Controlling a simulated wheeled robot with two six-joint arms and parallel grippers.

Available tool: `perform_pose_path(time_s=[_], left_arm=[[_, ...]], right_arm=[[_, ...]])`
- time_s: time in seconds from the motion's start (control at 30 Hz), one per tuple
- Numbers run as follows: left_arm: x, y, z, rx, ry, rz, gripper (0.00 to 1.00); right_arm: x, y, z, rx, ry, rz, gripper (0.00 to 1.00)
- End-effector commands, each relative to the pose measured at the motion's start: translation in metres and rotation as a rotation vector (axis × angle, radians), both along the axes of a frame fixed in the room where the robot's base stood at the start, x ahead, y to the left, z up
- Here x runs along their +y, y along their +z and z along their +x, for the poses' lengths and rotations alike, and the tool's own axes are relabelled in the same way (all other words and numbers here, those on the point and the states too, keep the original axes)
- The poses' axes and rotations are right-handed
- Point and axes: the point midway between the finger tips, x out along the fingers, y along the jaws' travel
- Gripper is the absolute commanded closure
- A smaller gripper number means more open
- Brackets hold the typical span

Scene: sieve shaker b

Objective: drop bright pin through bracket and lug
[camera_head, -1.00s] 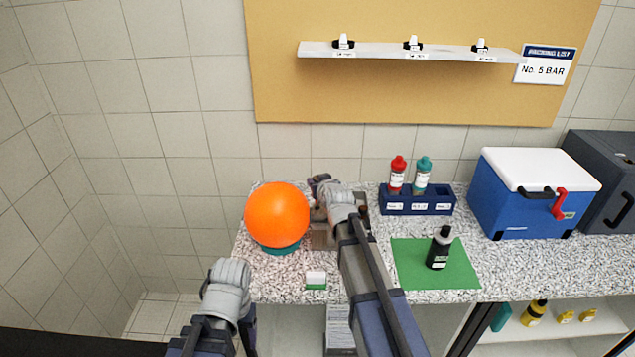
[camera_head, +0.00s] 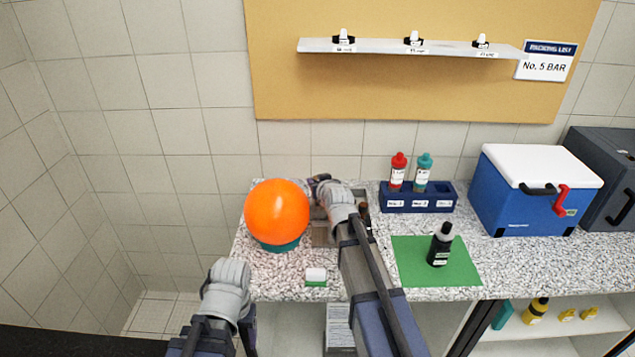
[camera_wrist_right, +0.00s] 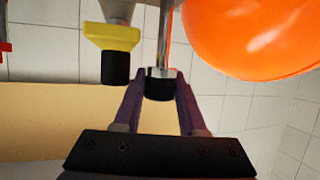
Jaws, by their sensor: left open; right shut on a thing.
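In the right wrist view my right gripper (camera_wrist_right: 159,95) is shut on the black head of the bright pin (camera_wrist_right: 163,50). The pin's shiny metal shank runs up the picture from the fingers. Beside it is a yellow fitting (camera_wrist_right: 112,36) with a black end, apart from the fingers. In the head view my right gripper (camera_head: 322,205) is over the bench, just right of the orange ball, and its wrist hides most of the fixture (camera_head: 321,235) there. I cannot make out the bracket and lug holes. My left gripper (camera_head: 247,325) is open and low at the bench's front left, its fingers mostly hidden.
The large orange ball (camera_head: 277,211) sits on a teal base close to my right gripper.

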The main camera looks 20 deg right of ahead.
Motion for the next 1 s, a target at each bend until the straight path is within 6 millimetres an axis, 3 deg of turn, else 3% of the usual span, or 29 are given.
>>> perform_pose_path(time_s=[1.0], left_arm=[[0.000, -0.026, 0.000, 0.000, 0.001, 0.000, 0.30]], right_arm=[[0.000, -0.025, 0.000, 0.000, 0.000, 0.000, 1.00]])
